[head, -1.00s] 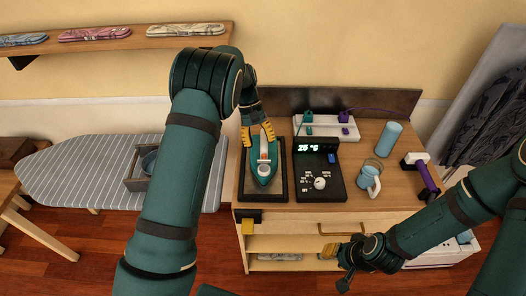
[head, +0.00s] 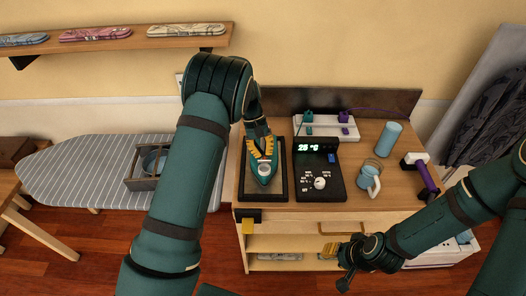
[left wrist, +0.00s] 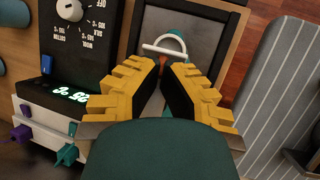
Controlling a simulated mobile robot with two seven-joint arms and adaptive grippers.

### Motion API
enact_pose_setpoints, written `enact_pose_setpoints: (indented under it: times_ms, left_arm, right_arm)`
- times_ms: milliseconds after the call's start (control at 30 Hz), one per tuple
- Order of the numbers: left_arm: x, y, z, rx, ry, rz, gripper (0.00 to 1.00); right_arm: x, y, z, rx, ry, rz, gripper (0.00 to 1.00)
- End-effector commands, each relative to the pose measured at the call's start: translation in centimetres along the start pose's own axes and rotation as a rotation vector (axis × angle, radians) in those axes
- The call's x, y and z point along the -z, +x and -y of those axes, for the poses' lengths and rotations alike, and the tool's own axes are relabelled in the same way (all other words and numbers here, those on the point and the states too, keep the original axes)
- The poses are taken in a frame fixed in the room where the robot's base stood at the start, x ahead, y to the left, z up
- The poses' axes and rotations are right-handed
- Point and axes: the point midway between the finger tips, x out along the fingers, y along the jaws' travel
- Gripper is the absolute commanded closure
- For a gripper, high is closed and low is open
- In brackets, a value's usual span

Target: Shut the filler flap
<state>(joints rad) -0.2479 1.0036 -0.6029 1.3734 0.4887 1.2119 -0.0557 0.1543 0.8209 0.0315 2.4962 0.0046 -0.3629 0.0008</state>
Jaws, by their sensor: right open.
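The teal iron (head: 264,171) lies on the dark-rimmed rest (head: 283,190) at the left of the cabinet top. My left gripper (head: 262,157) is over the iron's upper part, with its yellow fingers a little apart. In the left wrist view its fingertips (left wrist: 164,66) are close together, with a white loop (left wrist: 165,44) and a small orange part (left wrist: 164,60) just beyond them. The fingers and palm hide much of the iron, so I cannot tell the flap's position or any contact. My right gripper (head: 329,251) is open and empty in front of the cabinet.
Right of the iron stand a control panel (head: 320,183) with a knob, a power strip (head: 327,126), a jug (head: 369,177), a blue cup (head: 388,139) and a purple-handled tool (head: 427,177). A striped ironing board (head: 80,170) is at the left.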

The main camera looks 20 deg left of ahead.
Motion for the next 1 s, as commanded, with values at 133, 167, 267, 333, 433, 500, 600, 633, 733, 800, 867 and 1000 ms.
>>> enact_pose_setpoints:
  times_ms: [133,167,267,333,433,500,600,633,733,800,867,1000]
  left_arm:
    - [0.0,0.2,0.1,0.002,-0.002,0.001,1.0]
    - [0.0,0.2,0.1,0.002,-0.002,0.001,1.0]
    - [0.1,0.2,0.2,0.003,-0.003,0.001,1.0]
    - [0.1,0.3,0.2,0.003,-0.003,0.002,1.0]
    - [0.0,0.3,0.2,0.003,-0.003,-0.001,1.0]
    - [0.0,0.4,0.2,0.004,-0.001,-0.009,1.0]
    - [-0.1,0.5,0.3,0.005,0.004,-0.032,1.0]
    - [-0.1,0.5,0.3,0.005,0.007,-0.043,1.0]
    - [-0.4,0.7,0.4,0.004,0.018,-0.089,1.0]
    - [-0.6,0.8,0.4,0.005,0.03,-0.132,1.0]
    - [-0.8,0.9,0.4,0.005,0.041,-0.175,1.0]
    - [-1.3,1.4,0.5,0.006,0.072,-0.293,1.0]
  right_arm:
    - [0.0,0.0,0.0,0.0,0.0,0.0,0.66]
    - [0.0,0.0,0.0,0.0,0.0,0.0,0.66]
    - [0.0,0.0,0.0,0.0,0.0,0.0,0.66]
    - [0.0,0.0,0.0,0.0,0.0,0.0,0.66]
    - [0.0,0.1,0.0,0.0,0.0,0.0,0.66]
    - [0.0,0.2,-0.1,0.0,0.0,0.0,0.66]
    - [-0.1,0.4,-0.1,0.0,0.0,0.0,0.66]
    - [-0.1,0.6,-0.2,-0.001,0.0,0.0,0.66]
    - [-0.1,1.0,-0.3,-0.001,0.0,0.0,0.66]
    - [-0.2,1.5,-0.5,-0.002,0.0,0.0,0.66]
    - [-0.2,2.0,-0.7,-0.003,0.0,0.0,0.66]
    - [-0.4,3.7,-1.2,-0.006,0.0,0.0,0.66]
